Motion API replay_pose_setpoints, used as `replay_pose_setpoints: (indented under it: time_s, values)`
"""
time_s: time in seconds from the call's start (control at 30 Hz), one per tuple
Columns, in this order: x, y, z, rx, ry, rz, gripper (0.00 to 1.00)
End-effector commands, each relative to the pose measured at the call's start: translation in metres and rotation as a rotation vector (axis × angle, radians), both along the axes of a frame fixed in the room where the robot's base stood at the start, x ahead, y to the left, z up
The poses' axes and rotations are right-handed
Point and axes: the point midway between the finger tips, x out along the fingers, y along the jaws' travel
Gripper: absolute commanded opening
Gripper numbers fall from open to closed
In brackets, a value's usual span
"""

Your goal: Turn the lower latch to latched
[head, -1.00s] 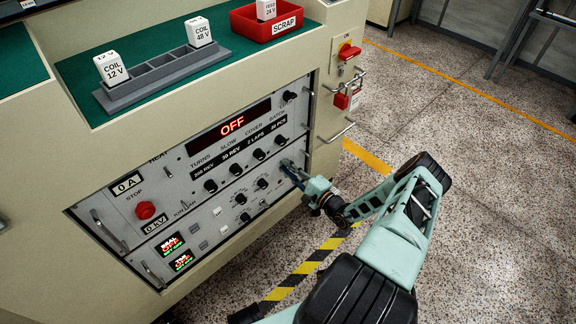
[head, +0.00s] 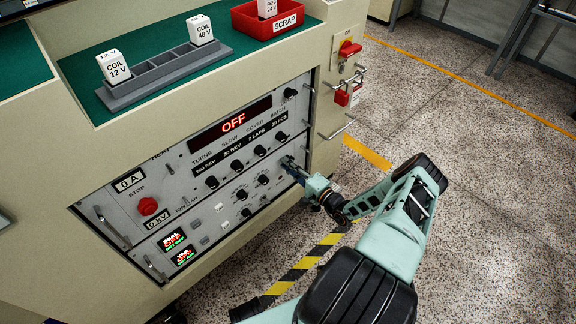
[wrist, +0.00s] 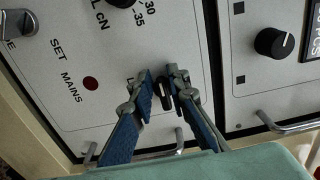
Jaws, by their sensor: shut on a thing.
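The lower latch (wrist: 164,98) is a small dark knob near the edge of the grey panel in the wrist view. My gripper (wrist: 162,84) has its two blue-padded fingers on either side of the latch, closed on it. The fingers hide part of the latch, and I cannot tell its turned position. In the head view my gripper (head: 291,166) reaches the right side of the panel, where it covers the latch.
The winder's control panel (head: 163,180) carries knobs, an OFF display (head: 233,122) and a red stop button (head: 148,206). A metal handle (wrist: 285,124) stands out near the fingers. A grey rack (head: 150,78) and red scrap bin (head: 275,29) sit on top.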

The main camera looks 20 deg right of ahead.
Motion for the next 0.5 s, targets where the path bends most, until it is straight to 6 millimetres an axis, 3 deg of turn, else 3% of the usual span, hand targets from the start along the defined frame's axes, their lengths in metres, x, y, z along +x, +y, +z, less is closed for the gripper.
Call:
replay_pose_setpoints:
  time_s: [0.07, 0.1, 0.2, 0.5]
  values:
    - [0.0006, -0.0035, -0.0001, -0.003, 0.001, -0.006, 0.00]
    - [0.0007, -0.0036, 0.0000, -0.001, 0.000, -0.007, 0.18]
    - [0.0007, -0.0033, 0.0000, -0.001, 0.001, -0.006, 0.26]
    - [-0.0019, -0.0025, 0.0001, 0.000, 0.000, -0.003, 0.26]
